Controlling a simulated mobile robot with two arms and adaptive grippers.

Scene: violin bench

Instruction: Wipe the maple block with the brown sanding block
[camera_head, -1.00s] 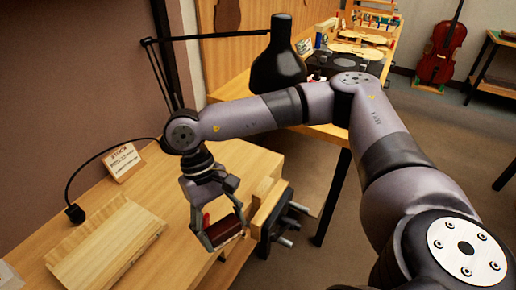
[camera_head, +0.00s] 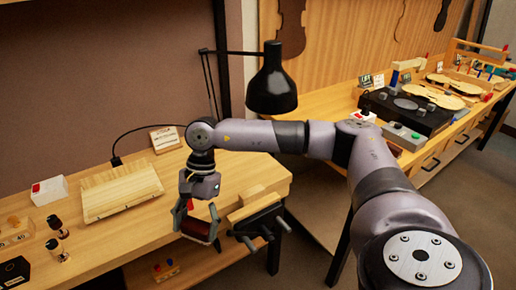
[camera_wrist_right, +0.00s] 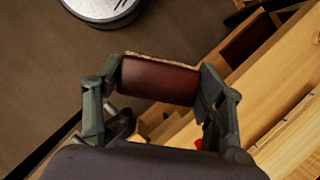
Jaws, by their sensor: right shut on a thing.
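My right gripper (camera_head: 197,226) is shut on the brown sanding block (camera_head: 193,230) at the front edge of the bench, just left of the vise. In the right wrist view the sanding block (camera_wrist_right: 158,82) spans the gap between the two fingers, its brown face visible with a thin, pale, rough strip along its far edge. A pale wooden block (camera_head: 122,190), which looks like the maple block, lies on the bench left of the gripper. The sanding block is clearly apart from it. My left gripper is not in view.
A wooden vise (camera_head: 255,208) projects from the bench's front right corner, close to the gripper. A black lamp (camera_head: 272,85) stands behind my arm. A small sign (camera_head: 164,139), white box (camera_head: 49,190) and small bottles (camera_head: 57,227) are on the bench. Bare bench top lies right of the block.

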